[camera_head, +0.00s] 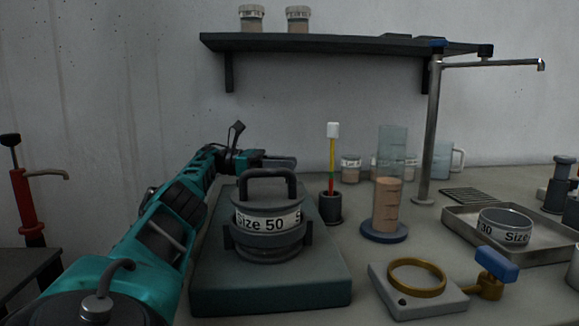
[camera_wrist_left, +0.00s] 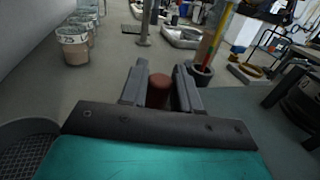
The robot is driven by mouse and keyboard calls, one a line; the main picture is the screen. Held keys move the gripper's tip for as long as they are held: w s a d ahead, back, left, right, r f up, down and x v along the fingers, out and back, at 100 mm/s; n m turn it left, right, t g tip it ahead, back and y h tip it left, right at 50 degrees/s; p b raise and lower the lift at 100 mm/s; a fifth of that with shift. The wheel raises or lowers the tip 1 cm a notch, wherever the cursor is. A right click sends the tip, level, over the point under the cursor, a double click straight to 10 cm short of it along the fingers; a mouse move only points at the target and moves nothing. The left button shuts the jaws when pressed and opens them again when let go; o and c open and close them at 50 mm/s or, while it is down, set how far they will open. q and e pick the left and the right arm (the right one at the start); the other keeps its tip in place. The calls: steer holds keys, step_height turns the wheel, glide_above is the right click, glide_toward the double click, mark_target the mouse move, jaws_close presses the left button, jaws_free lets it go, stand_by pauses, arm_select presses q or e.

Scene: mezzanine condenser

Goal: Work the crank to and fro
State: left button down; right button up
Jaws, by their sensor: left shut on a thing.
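My left gripper (camera_head: 279,162) reaches in from the left, behind the machine with a teal-grey base (camera_head: 270,295). A dark sieve labelled "Size 50" (camera_head: 268,222) sits in that machine under a black clamp handle (camera_head: 268,175). In the left wrist view, my left gripper (camera_wrist_left: 160,88) is shut on a reddish-brown upright knob (camera_wrist_left: 158,92), which looks like the crank's grip. The knob and the crank's arm are hidden in the head view. My right gripper is not in view.
Right of the machine stand a dark holder with a yellow-and-red stick (camera_head: 331,205), a measuring cylinder (camera_head: 387,205), a tap (camera_head: 430,130), a ring with a blue handle (camera_head: 415,278) and a metal tray (camera_head: 465,228). A shelf (camera_head: 330,43) overhangs the back. A red pump (camera_head: 27,205) stands left.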

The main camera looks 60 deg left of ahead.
arm_select(q)
steer(key=shift+w+d+r, duration=0.1)
stand_by(0.3)
steer(key=c, duration=0.9)
jaws_free()
steer(key=shift+c, duration=0.2)
